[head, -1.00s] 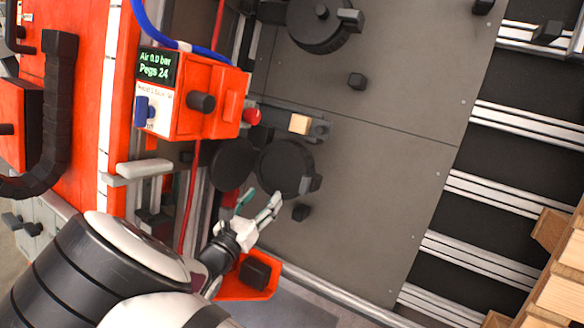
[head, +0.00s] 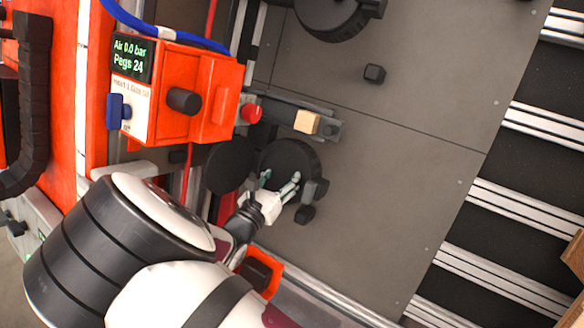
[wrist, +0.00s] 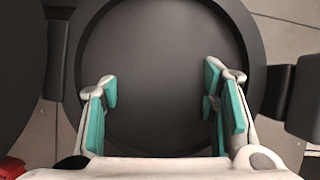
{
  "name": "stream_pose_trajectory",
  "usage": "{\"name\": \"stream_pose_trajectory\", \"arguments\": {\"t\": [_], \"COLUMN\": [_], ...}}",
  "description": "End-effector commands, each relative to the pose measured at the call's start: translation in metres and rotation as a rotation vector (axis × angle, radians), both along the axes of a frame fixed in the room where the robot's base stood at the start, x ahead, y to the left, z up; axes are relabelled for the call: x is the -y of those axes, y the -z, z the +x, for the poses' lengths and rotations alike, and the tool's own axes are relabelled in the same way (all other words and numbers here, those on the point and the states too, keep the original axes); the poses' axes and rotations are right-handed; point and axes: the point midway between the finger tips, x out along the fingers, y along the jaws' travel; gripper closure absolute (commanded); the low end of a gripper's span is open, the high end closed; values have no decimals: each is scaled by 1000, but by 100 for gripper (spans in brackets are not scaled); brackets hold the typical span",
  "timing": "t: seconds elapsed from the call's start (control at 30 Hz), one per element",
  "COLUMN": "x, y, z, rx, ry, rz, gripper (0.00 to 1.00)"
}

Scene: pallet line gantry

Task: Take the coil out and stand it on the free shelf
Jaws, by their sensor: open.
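I cannot make out a coil or a free shelf for certain in either view. A round dark dish-like part (head: 288,153) with a raised rim sits on the grey panel, and it fills the middle of the wrist view (wrist: 160,45). My gripper (head: 279,180) is open over the lower part of this round part. In the wrist view, the teal-padded fingers (wrist: 160,84) stand apart with nothing between them. Whether they touch the dark face, I cannot tell.
An orange control box (head: 205,98) reads "Air 0.0 bar, Pegs 24". A second dark disc (head: 228,165) adjoins the round part on the left. A wooden block (head: 307,122) sits above on a grey bar. Dark blocks (head: 305,214) flank the round part.

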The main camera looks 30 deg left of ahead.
Motion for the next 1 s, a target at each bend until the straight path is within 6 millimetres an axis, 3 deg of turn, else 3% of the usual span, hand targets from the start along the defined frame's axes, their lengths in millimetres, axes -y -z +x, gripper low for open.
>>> {"name": "stream_pose_trajectory", "arguments": {"t": [0.1, 0.3, 1.0], "x": [0, 0, 0], "y": [0, -1, -8], "z": [0, 0, 1], "rx": [0, 1, 2], "ry": [0, 1, 5], "rz": [0, 1, 1], "gripper": [48, 89, 89]}}
